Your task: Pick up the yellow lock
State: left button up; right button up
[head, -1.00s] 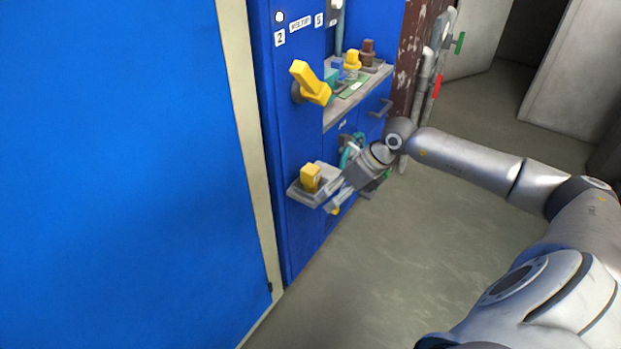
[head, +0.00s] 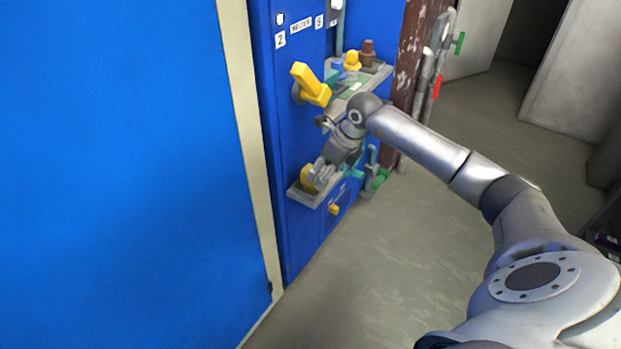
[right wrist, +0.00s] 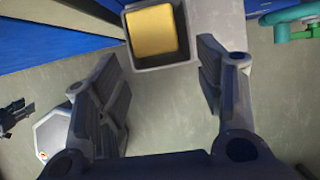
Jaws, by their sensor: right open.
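The yellow lock (head: 306,179) is on a small grey ledge (head: 303,197) on the front of the blue cabinet, and my right gripper partly covers it in the head view. In the right wrist view the yellow block (right wrist: 152,31) shows as a square top inside a grey frame. My right gripper (head: 318,174) is right at the lock in the head view. In the right wrist view its fingers (right wrist: 158,62) are spread, with the lock above the gap between them in the picture. I cannot tell whether a finger touches it. My left gripper is not in view.
A large yellow handle (head: 311,84) sticks out of the cabinet above the ledge. An upper shelf holds a yellow piece (head: 352,60) and a brown piece (head: 368,52). A small yellow knob (head: 334,209) is below. Green and teal pipes are at the right. The floor in front is clear.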

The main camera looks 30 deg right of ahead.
jog(key=w, duration=0.1)
jog(key=w+a, duration=0.1)
jog(key=w, duration=0.1)
jog(key=shift+w+a+f, duration=0.15)
jog(key=shift+a+f, duration=0.1)
jog(key=shift+f, duration=0.15)
jog(key=shift+x, duration=1.05)
jog(key=shift+d, duration=0.1)
jog(key=c, duration=0.4)
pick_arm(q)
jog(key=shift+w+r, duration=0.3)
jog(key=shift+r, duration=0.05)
pick_arm(e)
jog(key=c, duration=0.8)
